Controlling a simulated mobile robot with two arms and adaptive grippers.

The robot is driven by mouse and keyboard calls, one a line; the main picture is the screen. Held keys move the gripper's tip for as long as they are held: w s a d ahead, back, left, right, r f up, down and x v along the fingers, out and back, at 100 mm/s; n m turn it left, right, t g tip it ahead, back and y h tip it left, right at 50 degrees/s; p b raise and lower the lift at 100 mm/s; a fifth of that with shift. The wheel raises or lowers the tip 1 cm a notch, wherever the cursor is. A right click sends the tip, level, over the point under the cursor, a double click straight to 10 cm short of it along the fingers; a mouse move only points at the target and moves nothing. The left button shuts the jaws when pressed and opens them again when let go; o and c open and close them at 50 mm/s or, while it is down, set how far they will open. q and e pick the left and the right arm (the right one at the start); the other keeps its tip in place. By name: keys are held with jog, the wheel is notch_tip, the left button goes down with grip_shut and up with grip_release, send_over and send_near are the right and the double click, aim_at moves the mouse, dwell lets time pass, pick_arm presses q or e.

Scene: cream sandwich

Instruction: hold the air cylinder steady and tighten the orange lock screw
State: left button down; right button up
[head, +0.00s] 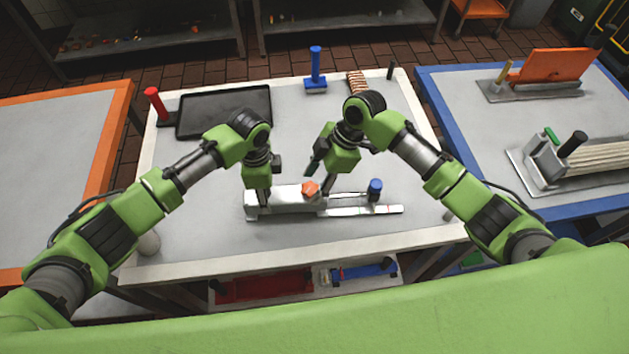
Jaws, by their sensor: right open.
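The air cylinder (286,192) is a pale grey block lying on a flat base plate near the middle of the white-edged table. The orange lock screw (310,188) sits on top of it, toward its right end. A thin rod runs right from the block to a blue knob (375,187). My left gripper (258,196) points down at the cylinder's left end; its far finger is hidden, so its grip is unclear. My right gripper (321,180) is open, just above and right of the orange screw, and holds nothing.
Behind stand a black tray (222,111), a red-handled tool (157,104), a blue-handled tool (315,68) and a brown coiled piece (357,82). Side tables flank the white-edged one; the right one (482,140) bears fixtures. The table's front strip is clear.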

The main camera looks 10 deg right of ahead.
jog(key=c, duration=1.1)
